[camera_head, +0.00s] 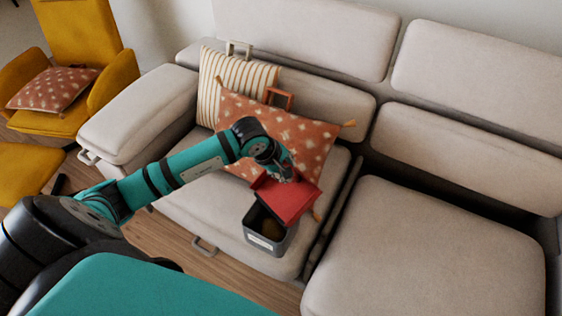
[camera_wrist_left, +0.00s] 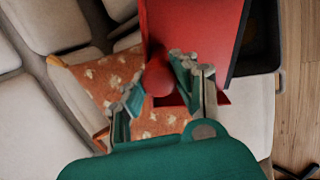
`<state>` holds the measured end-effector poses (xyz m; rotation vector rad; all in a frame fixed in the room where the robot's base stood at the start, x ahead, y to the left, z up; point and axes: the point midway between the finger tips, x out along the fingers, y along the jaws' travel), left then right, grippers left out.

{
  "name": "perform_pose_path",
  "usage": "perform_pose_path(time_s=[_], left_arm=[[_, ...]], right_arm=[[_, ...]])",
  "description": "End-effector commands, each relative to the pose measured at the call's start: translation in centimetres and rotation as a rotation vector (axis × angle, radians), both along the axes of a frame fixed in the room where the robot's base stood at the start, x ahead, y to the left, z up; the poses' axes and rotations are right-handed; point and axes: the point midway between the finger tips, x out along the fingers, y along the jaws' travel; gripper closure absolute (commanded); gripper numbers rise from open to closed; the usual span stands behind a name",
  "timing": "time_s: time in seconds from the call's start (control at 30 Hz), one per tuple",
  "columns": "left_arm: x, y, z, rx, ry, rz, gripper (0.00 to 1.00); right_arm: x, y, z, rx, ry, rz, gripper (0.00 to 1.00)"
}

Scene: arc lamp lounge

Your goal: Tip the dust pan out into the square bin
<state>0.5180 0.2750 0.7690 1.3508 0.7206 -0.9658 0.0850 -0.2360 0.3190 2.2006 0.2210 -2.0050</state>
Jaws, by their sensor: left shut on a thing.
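The red dust pan (camera_head: 292,203) is above the square bin, covering part of its opening in the head view. It looks tilted, but whether anything lies in it cannot be told. The grey square bin (camera_head: 262,246) has a pale label on its front and something brownish inside. My left gripper (camera_head: 284,174) is shut on the pan's handle. In the left wrist view the gripper (camera_wrist_left: 158,86) has its fingers on either side of the rounded red handle. The pan (camera_wrist_left: 190,32) extends away beside the dark bin (camera_wrist_left: 264,45). My right gripper is not in view.
The bin appears to stand on the front of a beige sofa seat (camera_head: 190,205). An orange patterned cushion (camera_head: 312,145) and a striped cushion (camera_head: 222,78) lean behind. A yellow armchair (camera_head: 75,35) is at the upper left. The right seat (camera_head: 420,250) is clear.

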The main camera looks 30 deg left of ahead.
Motion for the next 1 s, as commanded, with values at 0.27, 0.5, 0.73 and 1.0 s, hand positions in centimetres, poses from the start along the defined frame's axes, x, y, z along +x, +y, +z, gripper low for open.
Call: perform_pose_path(time_s=[0.27, 0.5, 0.73, 1.0], left_arm=[[3.0, -1.2, -1.3, 0.064, 0.205, -0.001, 1.00], [5.1, -1.6, -3.8, 0.131, 0.383, 0.001, 1.00], [5.9, -1.8, -2.9, 0.162, 0.475, 0.001, 1.00], [5.8, -1.8, -0.3, 0.160, 0.474, 0.001, 1.00]], right_arm=[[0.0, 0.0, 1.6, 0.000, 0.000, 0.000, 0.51], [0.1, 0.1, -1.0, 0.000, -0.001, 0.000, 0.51], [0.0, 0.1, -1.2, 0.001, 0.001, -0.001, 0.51], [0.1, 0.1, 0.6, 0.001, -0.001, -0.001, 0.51]])
